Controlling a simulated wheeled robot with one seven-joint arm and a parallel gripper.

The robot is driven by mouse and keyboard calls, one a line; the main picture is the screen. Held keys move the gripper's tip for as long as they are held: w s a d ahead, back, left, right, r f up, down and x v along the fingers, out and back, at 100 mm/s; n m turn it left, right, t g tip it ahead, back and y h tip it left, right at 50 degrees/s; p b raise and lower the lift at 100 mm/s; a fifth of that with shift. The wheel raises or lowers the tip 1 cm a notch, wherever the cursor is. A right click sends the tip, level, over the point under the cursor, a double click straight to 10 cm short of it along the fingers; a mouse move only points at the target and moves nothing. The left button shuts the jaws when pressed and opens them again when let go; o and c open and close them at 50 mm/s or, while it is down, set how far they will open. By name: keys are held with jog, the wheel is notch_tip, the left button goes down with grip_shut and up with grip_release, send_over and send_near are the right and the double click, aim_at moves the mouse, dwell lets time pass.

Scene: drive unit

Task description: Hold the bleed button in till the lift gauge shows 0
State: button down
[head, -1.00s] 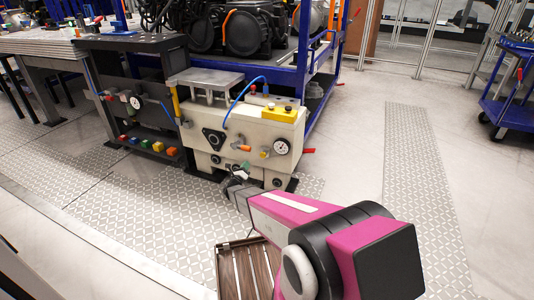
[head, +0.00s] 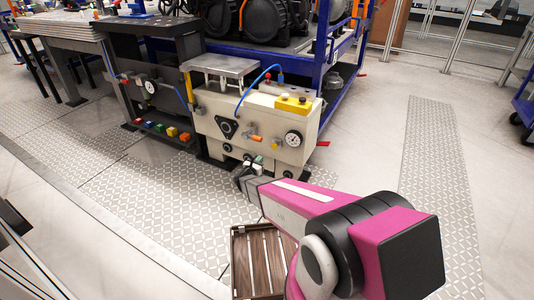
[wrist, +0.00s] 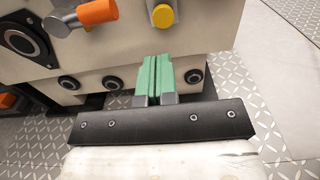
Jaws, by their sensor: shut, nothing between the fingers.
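A cream drive unit (head: 212,108) stands in the middle of the head view. Its front has a round white gauge (head: 293,139); the needle is too small to read. A black round button in a dark triangular plate (head: 227,129) sits left of an orange knob (head: 253,138) and a yellow knob (head: 273,142). No label shows which control is the bleed button. My gripper (head: 251,166) is low in front of the unit. In the wrist view its green fingers (wrist: 156,78) are together and empty, below the orange knob (wrist: 97,11) and yellow knob (wrist: 163,15). Contact cannot be told.
Several dark round fittings (wrist: 112,82) line the unit's lower edge. A dark bench with another gauge (head: 150,87) and coloured blocks (head: 171,132) stands left. A wooden crate (head: 258,262) lies on the floor beside my arm. Open floor lies right.

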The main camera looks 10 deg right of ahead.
aim_at(273, 145)
jog(key=x, duration=1.3)
jog(key=shift+w+d, duration=0.15)
jog(key=shift+w, duration=0.05)
jog(key=shift+w, duration=0.1)
